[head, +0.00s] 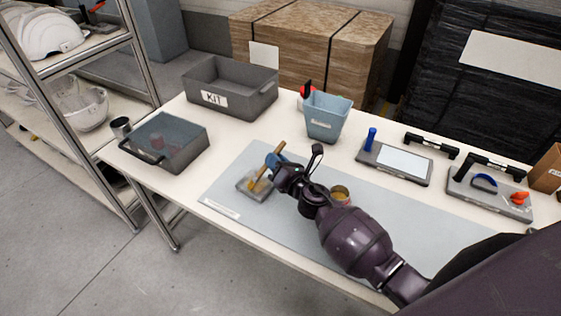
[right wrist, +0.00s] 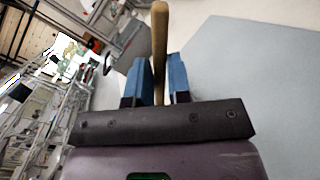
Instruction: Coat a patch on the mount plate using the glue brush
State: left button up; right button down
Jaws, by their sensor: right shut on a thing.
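The glue brush (head: 268,160) has a wooden handle that slants up to the right, and its lower end is over the mount plate (head: 245,188). My right gripper (head: 273,162) has blue fingers shut on the handle. In the right wrist view the handle (right wrist: 160,45) stands between the two blue fingers (right wrist: 159,80). The plate is a small grey block lying on the mat's left part. I cannot tell whether the bristles touch it. A small pot with amber content (head: 340,194) stands behind my right arm. My left gripper is not in view.
A grey mat (head: 238,165) covers the table's front middle. A white-panelled tray (head: 395,160) and a parts tray (head: 490,194) lie to the right.

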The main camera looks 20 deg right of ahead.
jog(key=w+a, duration=0.2)
jog(key=w, duration=0.1)
dwell(0.5)
jog(key=shift+s, duration=0.1)
jog(key=shift+s+d+r, duration=0.1)
jog(key=shift+s+d, duration=0.65)
jog(key=shift+s, duration=0.15)
jog(key=shift+s+d+p, duration=0.2)
jog(key=shift+s+d, duration=0.45)
jog(key=shift+s, duration=0.35)
jog(key=shift+s+d+p, duration=0.2)
jog(key=shift+s+d, duration=0.45)
jog(key=shift+s, duration=0.3)
jog(key=shift+r, duration=0.1)
